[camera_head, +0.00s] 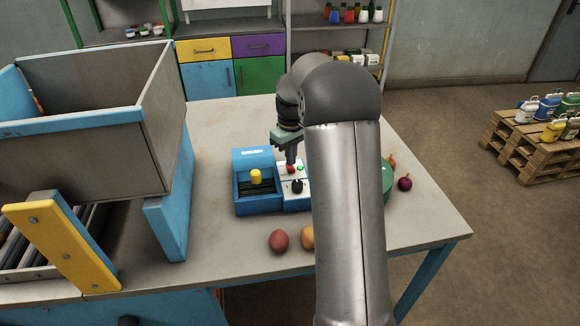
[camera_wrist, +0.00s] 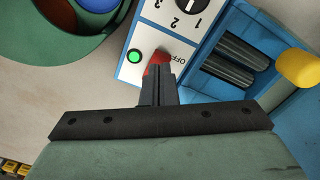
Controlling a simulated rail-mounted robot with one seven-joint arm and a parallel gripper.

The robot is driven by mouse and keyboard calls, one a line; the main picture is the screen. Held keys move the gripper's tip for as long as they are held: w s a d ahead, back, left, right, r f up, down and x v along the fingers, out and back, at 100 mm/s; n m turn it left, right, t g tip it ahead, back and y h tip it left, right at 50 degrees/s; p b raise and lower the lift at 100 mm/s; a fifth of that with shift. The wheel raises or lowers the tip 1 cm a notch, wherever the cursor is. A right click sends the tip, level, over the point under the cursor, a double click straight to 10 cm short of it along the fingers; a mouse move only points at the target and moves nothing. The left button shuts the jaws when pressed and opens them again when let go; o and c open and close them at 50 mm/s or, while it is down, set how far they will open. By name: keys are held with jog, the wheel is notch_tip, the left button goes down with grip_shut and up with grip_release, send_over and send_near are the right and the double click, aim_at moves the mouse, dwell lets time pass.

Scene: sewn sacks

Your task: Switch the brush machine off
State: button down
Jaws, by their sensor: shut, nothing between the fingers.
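The brush machine (camera_head: 258,208) is a blue box on the table, with dark rollers and a yellow knob (camera_head: 256,176) on its left part. Its white control panel (camera_wrist: 140,45) carries a lit green button (camera_wrist: 134,55), a red button (camera_wrist: 152,68) by the word OFF, and a black dial (camera_wrist: 187,8) with numbers. My gripper (camera_head: 291,162) is above the panel, pointing down. Its shut, empty fingers (camera_wrist: 158,82) are at the red button and cover part of it in the wrist view. I cannot tell whether they press it.
Potatoes (camera_head: 278,240) lie in front of the machine. A green bowl (camera_head: 387,182) and an onion (camera_head: 405,183) are to the right, partly behind my arm. A large grey bin (camera_head: 100,110) stands at left. The table's back is clear.

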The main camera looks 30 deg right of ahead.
aim_at(291, 169)
jog(key=shift+f+b, duration=0.65)
jog(key=shift+f, duration=0.4)
dwell(0.9)
jog(key=shift+r, duration=0.2)
jog(key=shift+r+p, duration=2.5)
jog(key=shift+r, duration=0.85)
